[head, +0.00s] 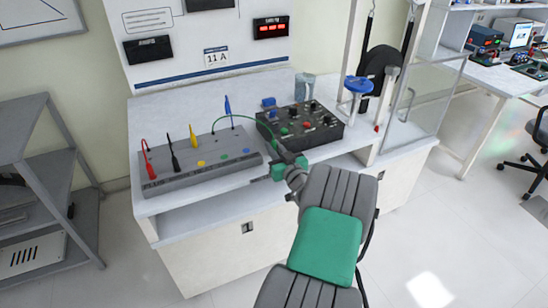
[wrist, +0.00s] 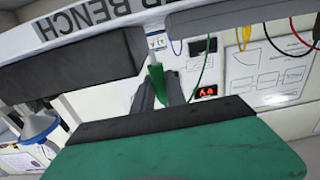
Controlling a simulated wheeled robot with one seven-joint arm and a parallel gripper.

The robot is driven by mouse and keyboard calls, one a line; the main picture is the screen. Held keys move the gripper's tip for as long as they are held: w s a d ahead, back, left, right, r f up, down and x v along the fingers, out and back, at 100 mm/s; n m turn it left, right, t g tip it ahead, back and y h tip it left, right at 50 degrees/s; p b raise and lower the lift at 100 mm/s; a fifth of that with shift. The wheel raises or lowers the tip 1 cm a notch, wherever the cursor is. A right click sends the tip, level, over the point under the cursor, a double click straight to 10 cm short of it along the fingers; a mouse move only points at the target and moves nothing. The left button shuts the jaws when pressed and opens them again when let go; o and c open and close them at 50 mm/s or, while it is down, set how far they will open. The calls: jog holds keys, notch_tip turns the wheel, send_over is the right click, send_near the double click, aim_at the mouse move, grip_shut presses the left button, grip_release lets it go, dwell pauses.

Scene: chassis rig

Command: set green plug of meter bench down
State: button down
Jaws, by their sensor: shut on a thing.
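The green plug (wrist: 157,82) shows in the wrist view between my two grey fingers. My gripper (head: 272,172) is shut on it, at the front right of the grey meter bench box (head: 205,172) in the head view. The plug itself is hard to tell from my gripper's green parts there. A thin green lead (head: 243,117) arcs from the top of the box to my gripper. The red plug (head: 148,160), black plug (head: 173,155), yellow plug (head: 192,137) and blue plug (head: 227,106) stand upright along the box.
A black control box (head: 300,128) with coloured knobs stands close to the right of my gripper. A blue-topped stand (head: 358,86) and a clear panel (head: 428,95) are further right. Bare white worktop (head: 160,112) lies behind the grey box. A grey shelf (head: 40,150) stands at the left.

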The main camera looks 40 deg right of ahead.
jog(key=shift+f, duration=1.55)
jog(key=shift+f, duration=0.2)
jog(key=c, duration=1.6)
grip_release()
